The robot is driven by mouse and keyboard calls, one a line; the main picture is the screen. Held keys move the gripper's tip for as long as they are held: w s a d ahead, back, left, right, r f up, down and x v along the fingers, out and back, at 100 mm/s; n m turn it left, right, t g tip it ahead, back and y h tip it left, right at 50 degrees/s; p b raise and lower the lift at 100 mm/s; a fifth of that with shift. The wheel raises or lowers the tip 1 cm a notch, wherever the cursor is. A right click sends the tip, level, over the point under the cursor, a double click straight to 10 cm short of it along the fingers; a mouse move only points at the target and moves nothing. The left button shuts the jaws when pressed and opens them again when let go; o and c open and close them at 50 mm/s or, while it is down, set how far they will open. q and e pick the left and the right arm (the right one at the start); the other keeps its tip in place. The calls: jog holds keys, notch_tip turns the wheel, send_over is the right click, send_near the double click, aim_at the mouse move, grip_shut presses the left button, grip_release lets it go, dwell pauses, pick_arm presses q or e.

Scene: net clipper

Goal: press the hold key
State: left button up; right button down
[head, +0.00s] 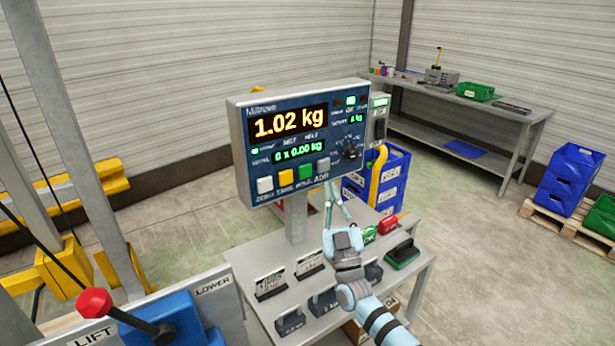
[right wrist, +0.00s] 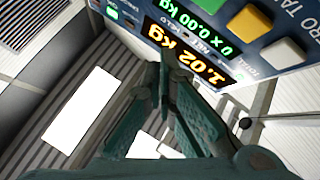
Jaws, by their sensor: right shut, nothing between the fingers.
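The scale display panel (head: 300,140) stands on a post and reads 1.02 kg, with NET and HELD marks. Along its lower edge is a row of keys: white (head: 265,186), yellow (head: 285,178), green (head: 305,171) and grey (head: 323,165). The right wrist view shows the fingertips (right wrist: 168,62) overlapping the display, with the yellow key (right wrist: 250,22) and white key (right wrist: 283,55) beyond. Contact cannot be told. My left gripper is out of view.
A red-knobbed lever (head: 95,302) is at the lower left. Blue crates (head: 395,165) stand behind. A grey bench (head: 480,105) lines the back wall.

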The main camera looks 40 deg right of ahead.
aim_at(305, 171)
jog(key=w+b, duration=0.5)
jog(key=w, duration=0.2)
jog(key=shift+b, duration=0.4)
jog(key=shift+f, duration=0.1)
dwell(0.8)
jog(key=shift+w+b, duration=0.35)
jog(key=shift+w, duration=0.05)
